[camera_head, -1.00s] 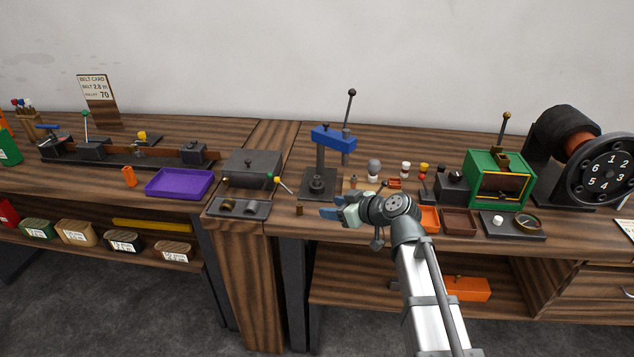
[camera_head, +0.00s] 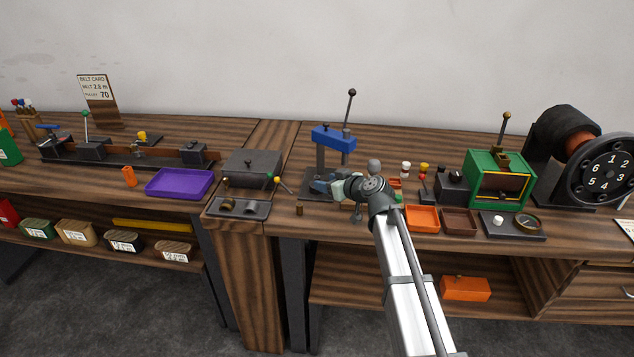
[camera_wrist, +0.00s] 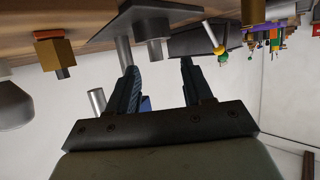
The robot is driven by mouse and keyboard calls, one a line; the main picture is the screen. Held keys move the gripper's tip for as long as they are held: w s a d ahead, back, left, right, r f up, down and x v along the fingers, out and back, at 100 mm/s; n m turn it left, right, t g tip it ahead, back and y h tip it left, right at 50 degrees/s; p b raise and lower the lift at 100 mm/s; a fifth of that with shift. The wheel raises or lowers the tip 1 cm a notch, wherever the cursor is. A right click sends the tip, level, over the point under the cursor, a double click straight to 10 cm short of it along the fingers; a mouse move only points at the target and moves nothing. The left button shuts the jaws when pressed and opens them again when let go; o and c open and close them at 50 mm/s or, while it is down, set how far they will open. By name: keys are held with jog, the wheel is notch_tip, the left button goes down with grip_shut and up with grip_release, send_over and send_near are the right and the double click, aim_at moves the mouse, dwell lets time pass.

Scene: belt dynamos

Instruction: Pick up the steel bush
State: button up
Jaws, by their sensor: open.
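I cannot pick out the steel bush with certainty. In the wrist view, which looks upside down, a dark grey stepped piece (camera_wrist: 154,48) sits on the press's dark base plate (camera_wrist: 150,12), beyond my fingertips; I cannot tell whether it is the bush. My gripper (camera_head: 318,186) is in front of the blue-headed press, its blue fingers pointing left over the base area and hiding part of it. In the wrist view my gripper (camera_wrist: 158,66) is open, with no object clearly held between the fingers.
The press head (camera_head: 334,138) and its upright lever (camera_head: 349,107) stand close above my gripper. A small brown cylinder (camera_head: 299,210) stands near the bench front. A dark slotted tray (camera_head: 262,209) is left; an orange tray (camera_head: 422,219) and a green machine (camera_head: 497,180) are right.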

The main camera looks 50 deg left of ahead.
aim_at(319, 178)
jog(key=shift+w+x, duration=0.15)
jog(key=shift+x, duration=1.15)
jog(key=shift+w+x, duration=0.15)
jog(key=shift+x, duration=1.15)
jog(key=shift+r, duration=0.15)
grip_shut()
